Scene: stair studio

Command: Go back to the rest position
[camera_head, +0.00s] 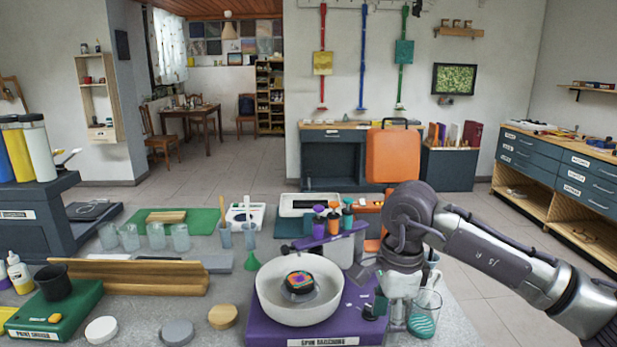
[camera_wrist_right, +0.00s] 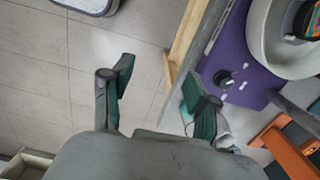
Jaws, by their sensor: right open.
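My right arm comes in from the right in the head view. Its gripper (camera_head: 378,300) points down at the right edge of the purple spin machine (camera_head: 257,333), partly hidden by its own wrist. In the right wrist view my right gripper (camera_wrist_right: 160,98) is open. Its two green-padded fingers stand wide apart with nothing between them, over floor and the table's edge. My left gripper is not in view.
Wooden rails (camera_head: 140,275) and several glasses (camera_head: 156,236) fill the table's left. Open floor (camera_head: 490,240) lies beyond the table.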

